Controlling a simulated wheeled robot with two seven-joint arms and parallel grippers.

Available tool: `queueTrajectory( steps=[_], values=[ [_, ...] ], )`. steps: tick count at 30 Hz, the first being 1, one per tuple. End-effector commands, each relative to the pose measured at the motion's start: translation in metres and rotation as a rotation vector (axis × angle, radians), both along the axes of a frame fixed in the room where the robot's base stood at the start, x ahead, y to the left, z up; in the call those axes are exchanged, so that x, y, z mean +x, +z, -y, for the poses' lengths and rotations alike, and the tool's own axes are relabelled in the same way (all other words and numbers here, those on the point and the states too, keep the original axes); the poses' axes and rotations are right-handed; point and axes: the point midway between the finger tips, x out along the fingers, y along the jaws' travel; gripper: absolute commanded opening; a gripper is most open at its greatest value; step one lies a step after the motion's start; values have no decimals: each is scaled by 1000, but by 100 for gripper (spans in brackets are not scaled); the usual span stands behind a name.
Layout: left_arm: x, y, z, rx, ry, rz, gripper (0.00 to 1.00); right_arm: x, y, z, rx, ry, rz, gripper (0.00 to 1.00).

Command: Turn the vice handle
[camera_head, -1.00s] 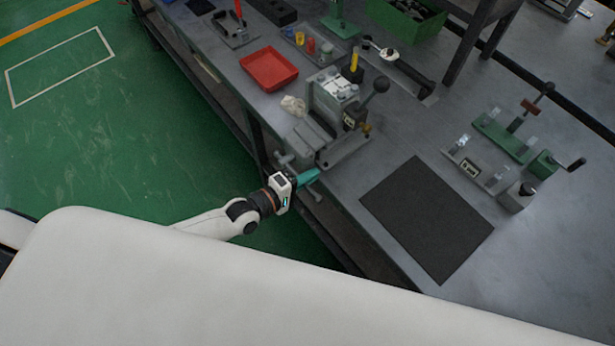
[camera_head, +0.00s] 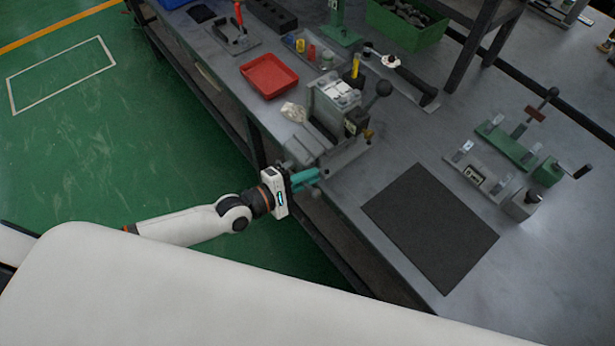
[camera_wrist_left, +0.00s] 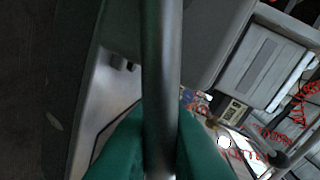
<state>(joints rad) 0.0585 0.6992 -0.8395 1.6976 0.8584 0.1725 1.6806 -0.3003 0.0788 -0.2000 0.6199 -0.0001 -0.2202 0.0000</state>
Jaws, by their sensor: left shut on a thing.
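The grey vice (camera_head: 318,148) is at the bench's front edge, with a valve block (camera_head: 338,93) standing just behind it. The vice handle (camera_head: 286,163) is a short metal bar at the vice's front, over the bench edge. My left gripper (camera_head: 305,178) has teal fingers and is shut on the handle. In the left wrist view, the handle (camera_wrist_left: 160,80) is a grey rod running up between the two teal fingers (camera_wrist_left: 160,150). The fingers hide part of the handle. My right gripper is not in view.
A red tray (camera_head: 268,76) lies left of the valve block. A black mat (camera_head: 430,228) covers the bench to the right. Green and grey fixtures (camera_head: 505,150) stand farther right. Green floor (camera_head: 110,150) is clear on the left.

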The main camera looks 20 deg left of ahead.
Motion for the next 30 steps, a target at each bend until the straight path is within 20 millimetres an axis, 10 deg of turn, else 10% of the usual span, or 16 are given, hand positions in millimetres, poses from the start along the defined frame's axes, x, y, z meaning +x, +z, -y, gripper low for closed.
queueTrajectory(
  steps=[5, 9, 20, 30],
  values=[
    [0, -1, 0, 1, 0, -2, 0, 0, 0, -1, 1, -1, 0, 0],
    [0, 0, 0, 1, 0, -1, 33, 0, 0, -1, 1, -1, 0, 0],
    [-5, 0, -4, 2, 0, 0, 33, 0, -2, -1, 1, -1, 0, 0],
    [-55, 9, -46, 5, -2, -3, 33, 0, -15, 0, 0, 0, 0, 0]
  ],
)
